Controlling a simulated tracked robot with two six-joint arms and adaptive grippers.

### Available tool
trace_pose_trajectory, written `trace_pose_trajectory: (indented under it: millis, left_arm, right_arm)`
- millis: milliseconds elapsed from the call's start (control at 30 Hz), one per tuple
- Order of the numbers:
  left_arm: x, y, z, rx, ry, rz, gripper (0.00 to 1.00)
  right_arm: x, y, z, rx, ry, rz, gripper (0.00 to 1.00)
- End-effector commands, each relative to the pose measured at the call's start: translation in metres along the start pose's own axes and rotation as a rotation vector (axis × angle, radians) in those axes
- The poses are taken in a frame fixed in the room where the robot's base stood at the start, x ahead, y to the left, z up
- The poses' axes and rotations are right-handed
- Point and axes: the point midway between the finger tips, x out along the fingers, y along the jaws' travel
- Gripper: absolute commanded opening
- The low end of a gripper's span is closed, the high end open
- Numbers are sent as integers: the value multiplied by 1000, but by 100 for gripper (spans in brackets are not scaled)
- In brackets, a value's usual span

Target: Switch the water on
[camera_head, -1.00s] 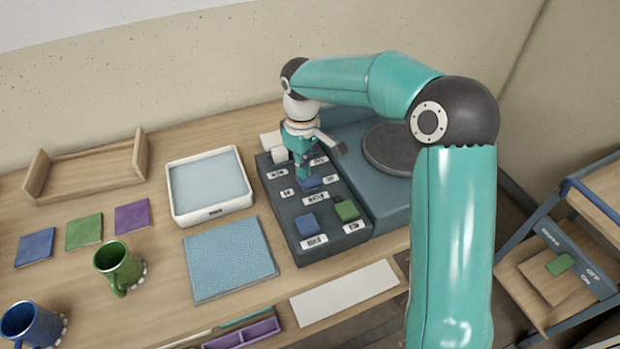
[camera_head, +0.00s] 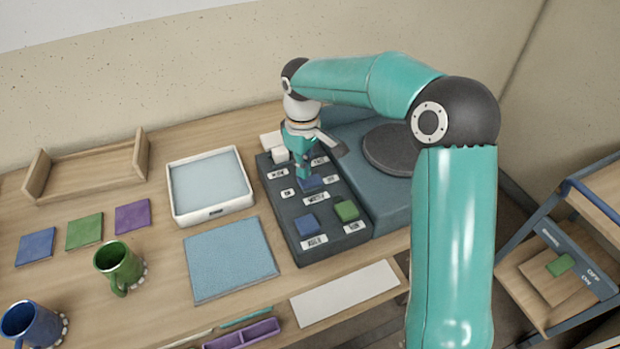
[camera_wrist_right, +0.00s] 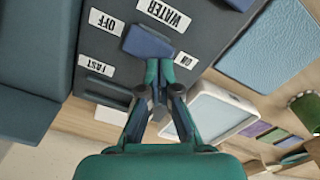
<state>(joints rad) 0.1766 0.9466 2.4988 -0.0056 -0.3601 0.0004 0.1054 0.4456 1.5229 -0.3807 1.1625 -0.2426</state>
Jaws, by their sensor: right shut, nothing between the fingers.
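The blue water switch (camera_head: 314,184) sits on the dark control panel (camera_head: 275,207), between an ON label and an OFF label. It also shows in the right wrist view (camera_wrist_right: 146,42), beside the WATER label (camera_wrist_right: 164,14). My right gripper (camera_head: 303,177) points down with its fingers shut and empty. In the wrist view its fingertips (camera_wrist_right: 159,70) are at the ON end of the switch. I cannot tell whether they touch it or which way the switch is tilted. My left gripper is not in view.
A blue switch (camera_head: 307,223) and a green one (camera_head: 346,210) sit nearer the panel's front. A dark wheel disc (camera_head: 388,150) lies right of the panel. A white-rimmed tray (camera_head: 175,207) and a blue mat (camera_head: 230,260) lie left. Mugs stand farther left.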

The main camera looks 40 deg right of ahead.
Motion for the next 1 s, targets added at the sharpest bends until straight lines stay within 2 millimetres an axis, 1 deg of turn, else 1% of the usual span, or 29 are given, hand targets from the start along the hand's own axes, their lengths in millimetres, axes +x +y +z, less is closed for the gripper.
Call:
trace_pose_trajectory:
  millis: [1000]
  left_arm:
    - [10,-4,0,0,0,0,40]
  right_arm:
    - [16,0,1,1,-1,0,0]
